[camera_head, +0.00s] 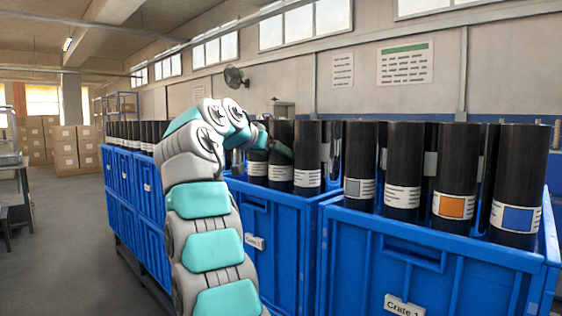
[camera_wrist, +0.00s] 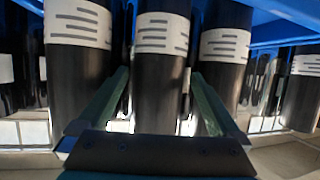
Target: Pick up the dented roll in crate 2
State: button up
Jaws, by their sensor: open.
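Crate 2 is most likely the middle blue crate (camera_head: 285,222), whose tag is too small to read. Black rolls with white labels stand upright in it, among them a front roll (camera_head: 307,158) and one left of it (camera_head: 281,160). My arm reaches over this crate and hides part of its rolls. In the wrist view my gripper (camera_wrist: 160,75) is open, its two green fingers appearing on either side of the middle black roll (camera_wrist: 160,90). I cannot tell whether they touch it. No dent shows clearly on any roll.
Crate 1 (camera_head: 404,306) stands at the right with several black rolls, one with an orange label (camera_head: 453,206) and one with a blue label (camera_head: 515,218). More blue crates (camera_head: 148,195) stand at the left. In the wrist view, neighbouring rolls (camera_wrist: 78,80) stand close to the fingers.

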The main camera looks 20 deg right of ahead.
aim_at(281, 156)
jog(key=x, duration=0.3)
jog(key=shift+d, duration=0.15)
grip_shut()
dwell(0.7)
